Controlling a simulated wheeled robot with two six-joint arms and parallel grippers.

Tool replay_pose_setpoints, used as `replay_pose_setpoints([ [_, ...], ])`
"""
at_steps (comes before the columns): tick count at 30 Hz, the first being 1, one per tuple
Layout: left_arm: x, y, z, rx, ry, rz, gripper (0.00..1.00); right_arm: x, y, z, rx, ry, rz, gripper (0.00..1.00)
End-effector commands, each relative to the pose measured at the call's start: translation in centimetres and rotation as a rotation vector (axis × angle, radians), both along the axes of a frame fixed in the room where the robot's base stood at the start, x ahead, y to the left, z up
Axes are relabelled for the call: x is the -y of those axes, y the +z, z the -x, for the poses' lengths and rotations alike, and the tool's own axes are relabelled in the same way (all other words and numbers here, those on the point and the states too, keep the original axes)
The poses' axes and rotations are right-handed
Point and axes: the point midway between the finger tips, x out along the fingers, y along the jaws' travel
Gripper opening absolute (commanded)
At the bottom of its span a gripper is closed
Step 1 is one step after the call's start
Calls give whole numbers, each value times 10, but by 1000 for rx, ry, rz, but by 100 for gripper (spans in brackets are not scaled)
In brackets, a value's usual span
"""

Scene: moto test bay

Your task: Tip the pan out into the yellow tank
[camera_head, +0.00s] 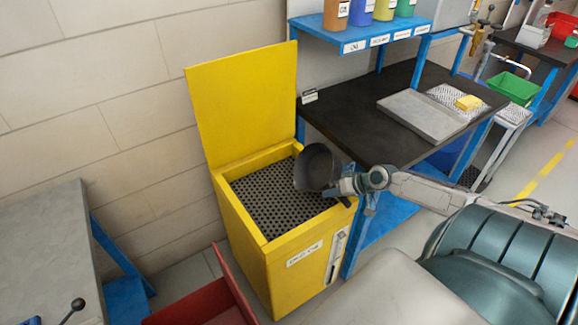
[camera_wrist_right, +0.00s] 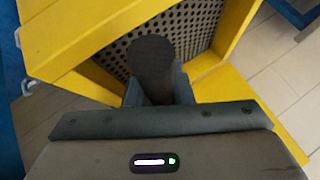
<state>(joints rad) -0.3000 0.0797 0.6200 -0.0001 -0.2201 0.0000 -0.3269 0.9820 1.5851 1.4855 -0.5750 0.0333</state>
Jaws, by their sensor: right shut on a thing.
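The yellow tank (camera_head: 283,246) stands open, its lid (camera_head: 243,100) upright against the wall. A dark perforated grate (camera_head: 265,193) covers its opening. The dark pan (camera_head: 316,168) is over the right part of the opening, tilted on its side. My right gripper (camera_head: 345,187) is shut on the pan at the tank's right edge. In the right wrist view, the pan (camera_wrist_right: 153,62) shows between the fingers of the gripper (camera_wrist_right: 158,92), above the grate (camera_wrist_right: 203,30). Whether anything is in the pan or flowing from it cannot be told. My left gripper is not in view.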

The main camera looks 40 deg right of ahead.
Motion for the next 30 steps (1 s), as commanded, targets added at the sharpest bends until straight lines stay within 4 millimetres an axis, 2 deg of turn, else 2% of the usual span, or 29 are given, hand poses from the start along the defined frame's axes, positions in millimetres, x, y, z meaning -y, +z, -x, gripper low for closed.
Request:
replay_pose_setpoints([
  [6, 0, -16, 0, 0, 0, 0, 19, 4, -8, 1, 13, 1, -68, 0],
  [19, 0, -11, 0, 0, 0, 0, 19, 16, -1, 3, 40, 0, -220, 0],
  [21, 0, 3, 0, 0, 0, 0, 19, 18, 13, 3, 42, 2, -231, 0],
  [30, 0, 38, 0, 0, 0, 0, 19, 25, 47, 5, 54, 2, -283, 0],
])
